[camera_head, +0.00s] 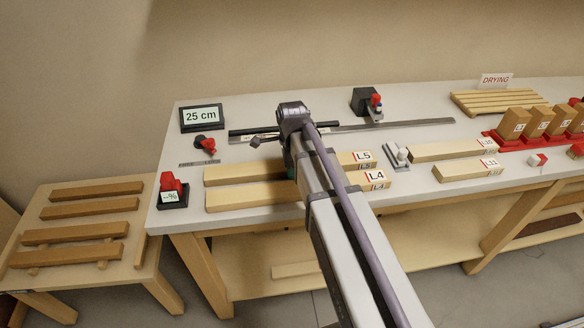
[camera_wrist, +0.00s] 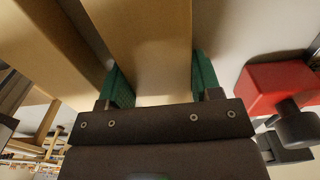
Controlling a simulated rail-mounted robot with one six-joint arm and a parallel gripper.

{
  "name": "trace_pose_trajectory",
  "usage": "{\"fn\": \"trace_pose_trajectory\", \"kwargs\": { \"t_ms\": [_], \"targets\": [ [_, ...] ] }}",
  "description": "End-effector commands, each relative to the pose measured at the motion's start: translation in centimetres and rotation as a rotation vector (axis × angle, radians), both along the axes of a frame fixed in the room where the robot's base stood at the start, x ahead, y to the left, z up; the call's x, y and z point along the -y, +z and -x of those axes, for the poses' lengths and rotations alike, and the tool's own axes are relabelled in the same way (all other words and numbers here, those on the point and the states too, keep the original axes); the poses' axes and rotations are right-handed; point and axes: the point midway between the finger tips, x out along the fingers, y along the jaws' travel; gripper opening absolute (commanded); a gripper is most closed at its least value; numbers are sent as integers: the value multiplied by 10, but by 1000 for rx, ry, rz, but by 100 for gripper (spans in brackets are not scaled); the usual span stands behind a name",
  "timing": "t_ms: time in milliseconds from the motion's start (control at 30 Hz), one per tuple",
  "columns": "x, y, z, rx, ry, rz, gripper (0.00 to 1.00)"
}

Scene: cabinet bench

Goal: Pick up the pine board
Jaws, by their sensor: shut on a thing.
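Two long pale wooden boards lie side by side on the bench in the head view, a rear one marked L5 (camera_head: 240,173) and a front one marked L4 (camera_head: 240,196). My gripper (camera_head: 291,172) is over them, and my arm hides their middle parts. In the wrist view my gripper (camera_wrist: 157,75) has its green pads against both sides of one pale board (camera_wrist: 140,35), which appears to be the rear L5 board. The other board (camera_wrist: 55,40) lies beside it at left, apart from the pads. I cannot tell whether the held board is clear of the bench top.
Behind the boards are a 25 cm display (camera_head: 202,117) and a long dark rail (camera_head: 410,125). A red tool (camera_head: 208,145) lies close behind the boards. More boards (camera_head: 452,150) and red stands with blocks (camera_head: 512,124) are at right. A side table (camera_head: 90,262) holds brown bars.

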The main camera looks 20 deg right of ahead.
Motion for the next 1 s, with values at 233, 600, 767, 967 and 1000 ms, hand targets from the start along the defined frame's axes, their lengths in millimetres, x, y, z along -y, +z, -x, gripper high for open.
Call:
{"fn": "trace_pose_trajectory", "kwargs": {
  "t_ms": [233,600,767,967,1000],
  "targets": [
    [0,0,0,0,0,0,21],
    [0,21,0,0,0,0,21],
    [0,59,0,0,0,0,21],
    [0,100,0,0,0,0,21],
    [0,102,0,0,0,0,21]
  ]
}}
